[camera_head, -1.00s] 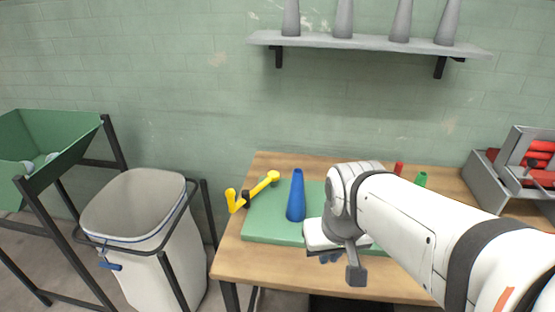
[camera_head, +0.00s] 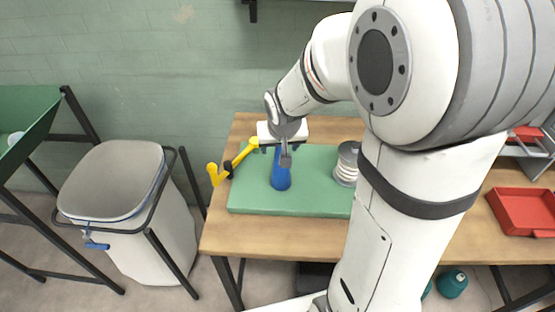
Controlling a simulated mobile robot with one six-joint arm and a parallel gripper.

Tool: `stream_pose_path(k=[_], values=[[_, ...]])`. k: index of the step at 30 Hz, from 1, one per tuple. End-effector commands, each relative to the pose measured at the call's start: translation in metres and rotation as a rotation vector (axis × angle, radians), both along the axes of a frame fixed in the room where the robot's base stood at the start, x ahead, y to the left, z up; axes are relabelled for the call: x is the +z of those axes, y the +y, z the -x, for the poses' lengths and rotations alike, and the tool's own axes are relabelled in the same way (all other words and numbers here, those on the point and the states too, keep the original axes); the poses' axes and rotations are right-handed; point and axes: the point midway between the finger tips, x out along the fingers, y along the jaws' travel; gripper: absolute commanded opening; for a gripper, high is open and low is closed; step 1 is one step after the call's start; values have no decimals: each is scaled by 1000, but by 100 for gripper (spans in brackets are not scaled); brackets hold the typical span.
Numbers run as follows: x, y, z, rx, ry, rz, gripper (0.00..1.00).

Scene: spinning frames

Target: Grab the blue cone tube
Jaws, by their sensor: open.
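The blue cone tube (camera_head: 281,178) stands upright on the green mat (camera_head: 250,197) on the wooden table. My gripper (camera_head: 284,160) is at the upper part of the tube and hides its top. The jaws are open. I cannot tell from this view whether the tube is between the fingers or behind them.
A yellow handled tool (camera_head: 219,173) lies at the mat's left edge. A white ringed spool (camera_head: 347,165) stands on the mat to the right. A red tray (camera_head: 522,211) is at the table's right. A white bin (camera_head: 120,200) stands left of the table (camera_head: 225,232).

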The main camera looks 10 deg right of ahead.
Motion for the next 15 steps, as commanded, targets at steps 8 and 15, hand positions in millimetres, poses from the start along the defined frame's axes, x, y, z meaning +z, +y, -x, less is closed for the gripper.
stream_pose_path(k=[8, 15], values=[[-35, -9, -13, -7, 4, 0, 63], [-41, -11, -16, -9, 1, -1, 63]])
